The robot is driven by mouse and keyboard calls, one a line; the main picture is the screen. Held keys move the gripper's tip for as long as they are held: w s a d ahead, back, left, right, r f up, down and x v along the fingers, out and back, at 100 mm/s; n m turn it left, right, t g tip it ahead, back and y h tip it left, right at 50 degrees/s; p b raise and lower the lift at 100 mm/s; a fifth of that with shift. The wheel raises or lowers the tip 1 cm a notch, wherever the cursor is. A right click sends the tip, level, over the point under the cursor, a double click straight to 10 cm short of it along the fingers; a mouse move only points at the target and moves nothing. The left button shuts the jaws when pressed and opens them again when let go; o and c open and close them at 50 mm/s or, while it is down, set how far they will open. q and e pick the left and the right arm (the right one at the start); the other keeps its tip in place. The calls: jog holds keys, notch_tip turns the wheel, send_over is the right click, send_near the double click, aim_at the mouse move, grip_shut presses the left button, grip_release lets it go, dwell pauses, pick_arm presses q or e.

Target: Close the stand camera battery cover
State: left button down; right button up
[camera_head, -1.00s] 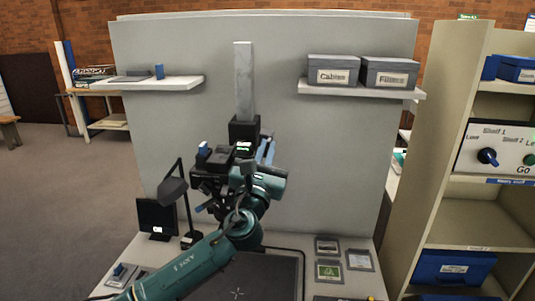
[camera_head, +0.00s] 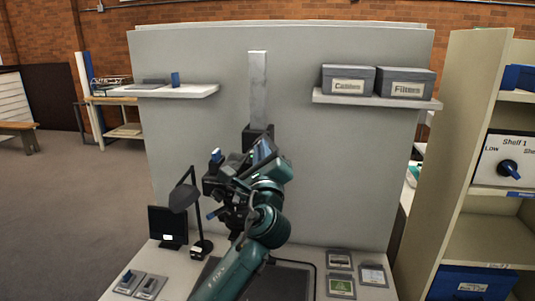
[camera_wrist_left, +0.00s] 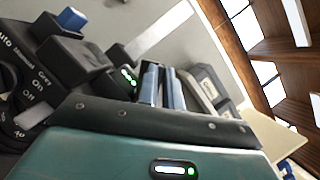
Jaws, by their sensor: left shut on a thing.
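The stand camera (camera_head: 214,186) is a black body on the grey column (camera_head: 258,85), with a blue knob on top. In the left wrist view, the camera (camera_wrist_left: 72,62) shows a mode dial at the left and a small green-lit display. My left gripper (camera_head: 263,150) is at the camera's right side, partly overlapping it. In the left wrist view, the blue fingers of my left gripper (camera_wrist_left: 161,86) are close together beside the display. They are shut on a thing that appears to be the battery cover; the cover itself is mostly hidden. My right gripper is out of view.
A grey panel (camera_head: 350,160) stands behind, with a shelf holding boxes labelled Cables (camera_head: 348,79) and Filters (camera_head: 405,83). A desk lamp (camera_head: 184,197) and small monitor (camera_head: 167,226) stand left of my arm. Framed cards (camera_head: 341,286) lie on the desk at right.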

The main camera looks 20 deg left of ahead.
aim_at(247, 161)
pick_arm(q)
jog(key=shift+s+a+f+n+g+y+p, duration=0.15)
jog(key=shift+a+f+n+g+p, duration=0.45)
jog(key=shift+n, duration=1.25)
jog(key=shift+s+a+f+n+g+y+p, duration=0.15)
jog(key=shift+a+n+g, duration=0.5)
jog(key=shift+n, duration=1.15)
jog(key=shift+s+a+f+n+g+p, duration=0.1)
jog(key=shift+a+f+n+g+p, duration=0.25)
jog(key=shift+n+g, duration=1)
jog(key=shift+f+n+t, duration=0.1)
jog(key=shift+n+t, duration=0.4)
jog(key=shift+n, duration=0.1)
jog(key=c, duration=1.6)
grip_release()
jog(key=shift+o, duration=0.2)
